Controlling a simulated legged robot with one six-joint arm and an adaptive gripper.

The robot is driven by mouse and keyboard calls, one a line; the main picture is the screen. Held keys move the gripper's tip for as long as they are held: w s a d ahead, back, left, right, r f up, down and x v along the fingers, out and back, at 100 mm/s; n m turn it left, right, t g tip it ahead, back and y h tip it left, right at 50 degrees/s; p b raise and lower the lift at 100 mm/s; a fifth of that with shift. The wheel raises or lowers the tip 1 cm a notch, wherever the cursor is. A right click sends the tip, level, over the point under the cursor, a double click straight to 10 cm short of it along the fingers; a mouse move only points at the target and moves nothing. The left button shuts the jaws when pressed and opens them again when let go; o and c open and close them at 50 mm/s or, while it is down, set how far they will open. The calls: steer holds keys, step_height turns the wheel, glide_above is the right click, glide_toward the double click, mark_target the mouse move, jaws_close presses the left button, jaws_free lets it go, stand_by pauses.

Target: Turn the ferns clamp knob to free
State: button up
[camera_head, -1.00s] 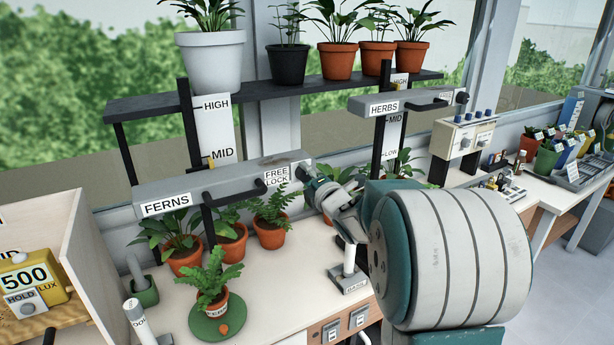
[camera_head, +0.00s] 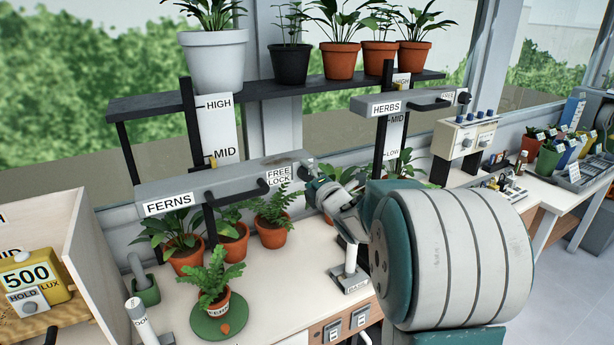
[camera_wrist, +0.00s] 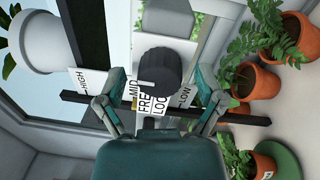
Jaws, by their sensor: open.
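The ferns clamp knob is a dark round knob with a pale pointer mark (camera_wrist: 158,72), at the right end of the grey ferns lamp bar (camera_head: 225,184). In the head view it is mostly hidden by my gripper (camera_head: 318,186). A FREE/LOCK label (camera_head: 279,176) sits beside the knob on the bar. In the wrist view my gripper (camera_wrist: 160,78) is open, with one finger on each side of the knob. I see gaps between fingers and knob; contact is not visible. The pointer lies near the FREE end of the partly covered label.
The ferns post carries a HIGH/MID scale (camera_head: 217,130). Potted ferns (camera_head: 272,232) stand below the bar, and one sits on a green disc (camera_head: 222,325). The herbs lamp bar (camera_head: 405,103) is at the right rear. A shelf (camera_head: 290,90) holds more pots.

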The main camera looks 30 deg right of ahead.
steer(key=shift+s, duration=0.1)
steer(key=s, duration=1.1)
steer(key=shift+s+d+f, duration=0.2)
steer(key=shift+s+f, duration=0.15)
steer(key=s+a+f+m+g, duration=0.2)
steer(key=s+a+m+g, duration=0.4)
steer(key=s+a+m, duration=0.2)
steer(key=s+a+f+m+g, duration=0.3)
steer(key=s+a+m+g, duration=0.4)
steer(key=s+m, duration=0.5)
steer(key=shift+s+a+f+m+h, duration=0.3)
steer(key=shift+s+a+m, duration=0.1)
steer(key=shift+s+a, duration=0.7)
